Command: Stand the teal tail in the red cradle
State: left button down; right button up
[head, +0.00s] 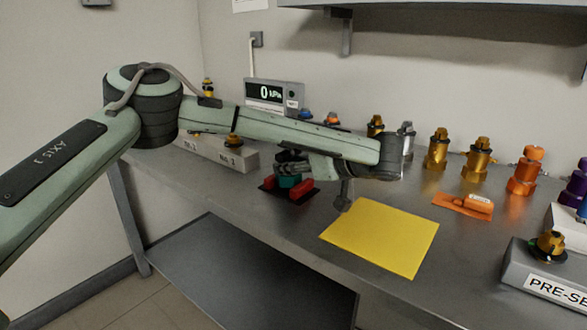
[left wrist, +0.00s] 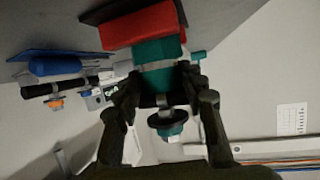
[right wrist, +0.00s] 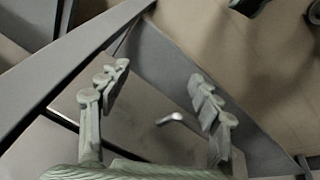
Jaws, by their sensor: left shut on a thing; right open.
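The teal tail (left wrist: 158,68) is between the fingers of my left gripper (left wrist: 160,84), which is shut on it. In the left wrist view its end meets the red cradle (left wrist: 143,25). In the head view the teal tail (head: 289,182) shows between the red blocks of the cradle (head: 301,191), just below my left gripper (head: 292,167). My arm and fingers hide its upper part, and I cannot tell whether it rests fully on the cradle's base. My right gripper (right wrist: 157,74) is open and empty, away from the cradle.
A yellow mat (head: 382,238) lies bare right of the cradle. Gold fittings (head: 437,150) and an orange one (head: 525,171) stand behind it. A pressure display (head: 273,95) and grey block (head: 222,153) stand at the back left. A blue-handled tool (left wrist: 56,66) lies near the cradle.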

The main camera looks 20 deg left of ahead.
pick_arm(q)
jog(key=shift+f, duration=0.55)
jog(key=shift+f, duration=0.1)
jog(key=c, duration=0.9)
grip_release()
jog(key=v, duration=1.2)
